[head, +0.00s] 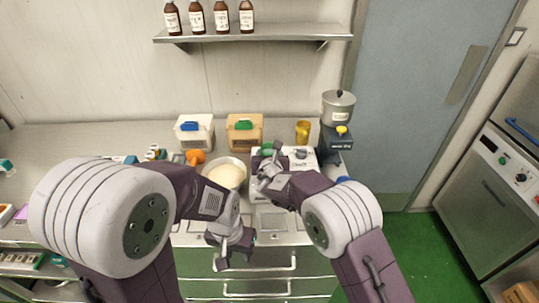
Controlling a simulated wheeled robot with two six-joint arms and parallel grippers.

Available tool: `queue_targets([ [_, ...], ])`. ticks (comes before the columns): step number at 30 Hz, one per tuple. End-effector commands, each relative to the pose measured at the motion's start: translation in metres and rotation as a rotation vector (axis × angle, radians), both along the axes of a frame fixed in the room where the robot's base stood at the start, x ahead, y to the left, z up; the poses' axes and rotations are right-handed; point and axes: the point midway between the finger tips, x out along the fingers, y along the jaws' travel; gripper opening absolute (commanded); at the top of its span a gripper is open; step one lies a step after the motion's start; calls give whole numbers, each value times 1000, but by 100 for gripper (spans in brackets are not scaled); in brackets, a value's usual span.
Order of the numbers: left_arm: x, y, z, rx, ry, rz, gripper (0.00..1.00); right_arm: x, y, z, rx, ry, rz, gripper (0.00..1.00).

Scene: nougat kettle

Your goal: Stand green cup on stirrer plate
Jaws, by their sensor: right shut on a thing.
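A green cup (267,147) shows partly behind my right gripper (268,168), which is shut on it at the back of the counter. The gripper and wrist hide most of the cup. A white flat-topped unit (302,153), which looks like the stirrer plate, is just right of the cup and partly hidden by my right arm. I cannot tell whether the cup touches it. My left gripper (235,257) is empty and open in front of the counter's drawers, well below the cup.
A bowl of pale contents (225,173) sits left of the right gripper. A yellow cup (303,132) and a lidded pot (338,106) on a dark stand (336,138) are at the right. Two boxes, blue-topped (193,133) and green-topped (245,131), stand at the back. Bottles line the shelf (260,33).

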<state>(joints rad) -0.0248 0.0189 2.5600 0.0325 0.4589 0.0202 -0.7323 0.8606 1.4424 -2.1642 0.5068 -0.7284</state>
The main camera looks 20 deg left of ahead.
Motion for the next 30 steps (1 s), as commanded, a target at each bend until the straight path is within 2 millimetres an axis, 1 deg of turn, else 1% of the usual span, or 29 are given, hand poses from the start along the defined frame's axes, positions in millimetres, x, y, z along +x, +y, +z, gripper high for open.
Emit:
queue_targets([
  [1,0,0,-2,0,0,0,36,0,0,-2,0,0,0,56],
  [2,0,0,-1,0,0,0,36,0,0,-1,0,0,0,65],
  [3,0,0,-1,0,0,0,36,0,0,-1,0,0,0,75],
  [11,0,0,-1,0,0,0,36,0,0,-1,0,0,0,75],
  [15,0,0,7,0,0,0,36,-1,0,7,0,0,0,75],
  [17,0,0,-1,0,0,0,36,-9,-2,6,2,-1,1,75],
  [20,0,0,-9,0,0,0,36,-28,-7,13,1,-1,2,75],
  [21,0,0,-11,0,0,0,36,-37,-9,17,2,-2,3,75],
  [27,0,0,-19,0,0,0,36,-80,-22,36,1,-1,3,75],
  [30,0,0,-20,0,0,0,36,-95,-27,43,1,-1,2,75],
])
